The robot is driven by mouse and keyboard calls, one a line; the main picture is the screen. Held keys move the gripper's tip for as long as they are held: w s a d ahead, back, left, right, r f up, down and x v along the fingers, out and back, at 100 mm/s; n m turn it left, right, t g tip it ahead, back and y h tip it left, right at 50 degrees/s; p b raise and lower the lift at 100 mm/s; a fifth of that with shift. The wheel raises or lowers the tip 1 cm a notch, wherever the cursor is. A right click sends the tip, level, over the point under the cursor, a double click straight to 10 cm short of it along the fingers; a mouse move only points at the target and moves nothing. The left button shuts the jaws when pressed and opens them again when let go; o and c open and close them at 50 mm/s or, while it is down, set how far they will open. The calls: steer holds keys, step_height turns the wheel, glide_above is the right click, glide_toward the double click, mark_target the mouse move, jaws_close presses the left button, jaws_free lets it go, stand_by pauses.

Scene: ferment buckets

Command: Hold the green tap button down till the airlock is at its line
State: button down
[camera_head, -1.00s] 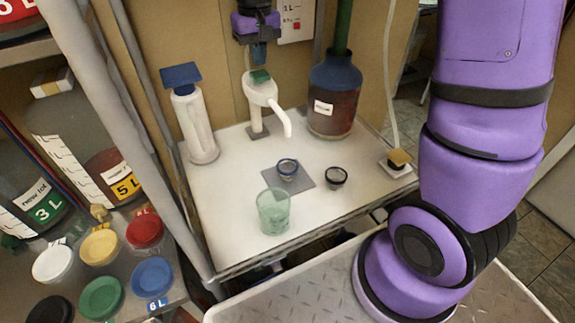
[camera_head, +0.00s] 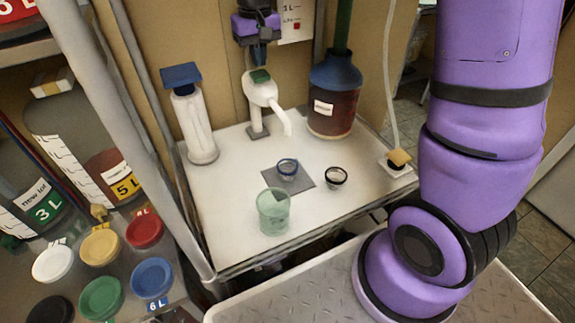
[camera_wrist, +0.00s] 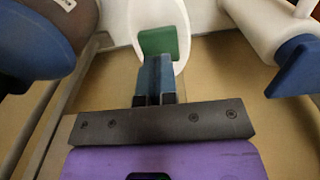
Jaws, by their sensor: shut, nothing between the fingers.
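A white tap (camera_head: 262,95) with a curved spout stands at the back of the white table, its green button (camera_head: 260,76) on top. My gripper (camera_head: 259,62) is shut and empty, pointing down just above the button. In the wrist view, its fingertips (camera_wrist: 155,60) overlap the near edge of the green button (camera_wrist: 168,42); I cannot tell whether they touch. A small clear cup with a blue rim (camera_head: 287,168) sits on a grey mat below and in front of the spout. It may be the airlock; its line and level are too small to read.
A small dark-rimmed cup (camera_head: 336,178) and a greenish clear beaker (camera_head: 273,212) stand on the table. A white pump bottle with blue top (camera_head: 196,125) is left of the tap, and a blue-shouldered jug (camera_head: 334,100) right. Coloured lids (camera_head: 100,247) lie on the left shelf.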

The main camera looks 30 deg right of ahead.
steer(key=shift+f, duration=1.4)
stand_by(2.7)
steer(key=shift+r, duration=3.05)
steer(key=shift+s, duration=0.1)
steer(key=s+d+r+t, duration=0.1)
steer(key=s+d+r, duration=0.1)
steer(key=s, duration=0.7)
steer(key=s+d+r+t, duration=0.2)
steer(key=s+r, duration=0.2)
steer(key=s, duration=0.6)
steer(key=s+d+r+t, duration=0.2)
steer(key=s+d, duration=0.1)
steer(key=s, duration=0.7)
steer(key=shift+r, duration=0.4)
